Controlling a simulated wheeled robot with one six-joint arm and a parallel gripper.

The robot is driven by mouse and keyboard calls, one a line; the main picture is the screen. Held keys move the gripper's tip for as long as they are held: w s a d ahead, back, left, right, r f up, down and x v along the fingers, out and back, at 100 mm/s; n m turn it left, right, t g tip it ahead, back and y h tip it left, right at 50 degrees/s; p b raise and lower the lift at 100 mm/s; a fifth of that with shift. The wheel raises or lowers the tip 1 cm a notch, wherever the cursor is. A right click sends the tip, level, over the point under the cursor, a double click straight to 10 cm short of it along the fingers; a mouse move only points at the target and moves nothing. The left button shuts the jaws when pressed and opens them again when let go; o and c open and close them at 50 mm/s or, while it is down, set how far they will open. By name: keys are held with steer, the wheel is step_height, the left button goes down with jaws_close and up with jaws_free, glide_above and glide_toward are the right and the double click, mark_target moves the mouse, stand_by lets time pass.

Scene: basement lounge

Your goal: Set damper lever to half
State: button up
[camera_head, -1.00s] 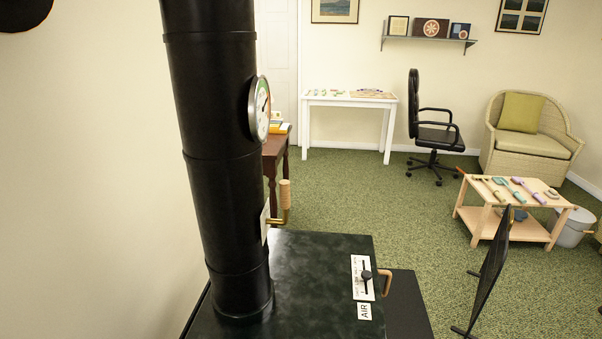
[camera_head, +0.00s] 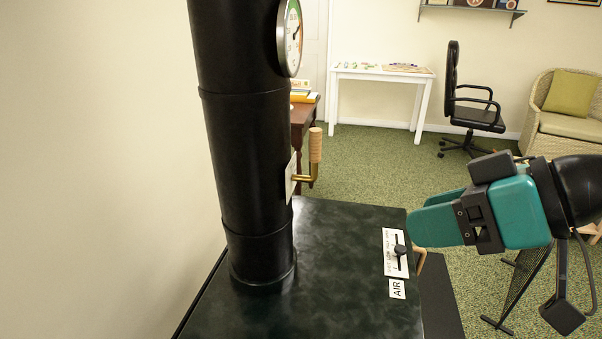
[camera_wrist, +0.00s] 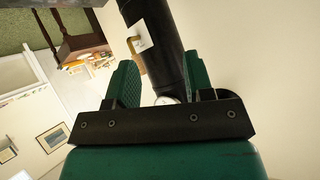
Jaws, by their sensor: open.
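The damper lever (camera_head: 315,158), a brass arm with an upright wooden grip, sticks out from a pale plate (camera_head: 291,178) on the right side of the black stovepipe (camera_head: 246,145). My gripper (camera_head: 424,212) is open and empty, to the right of the lever and apart from it, over the stove's right edge. In the wrist view, my gripper's two green fingers (camera_wrist: 162,85) stand wide apart. The stovepipe (camera_wrist: 172,50) shows beyond them, with the pale plate (camera_wrist: 143,38) and the brass lever (camera_wrist: 134,47) near the top. The plate's markings are too small to read.
The dark stove top (camera_head: 325,260) lies below the pipe. An AIR slider (camera_head: 397,254) with a black knob sits at its right edge, under my gripper. A round gauge (camera_head: 292,38) is higher on the pipe. A dark screen (camera_head: 522,283) stands at right. Space between gripper and lever looks clear.

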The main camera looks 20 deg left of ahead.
mark_target(319, 141)
steer(key=w+a+f+t+y+b, duration=0.1)
steer(key=w+a+t+y+b, duration=0.2)
steer(key=w+t+y+b, duration=0.45)
steer(key=w+a+h+p, duration=0.1)
steer(key=w+a+p, duration=0.1)
steer(key=w+a, duration=0.1)
steer(key=w+a+g+p, duration=0.1)
steer(key=w+a+p, duration=0.1)
steer(key=a, duration=0.3)
steer(key=w+a+h+p, duration=0.1)
steer(key=w+a+p, duration=0.2)
steer(key=w+a, duration=0.1)
steer(key=shift+w+a+r+n+g+h, duration=0.1)
steer(key=shift+a+n+g+h, duration=0.1)
steer(key=shift+a, duration=0.1)
steer(key=shift+w+a+r+n+g+h, duration=0.1)
steer(key=shift+a+h, duration=0.05)
steer(key=shift+a, duration=0.15)
steer(key=shift+w+a+f, duration=0.15)
steer(key=shift+w+a, duration=0.2)
steer(key=shift+a, duration=0.2)
jaws_close()
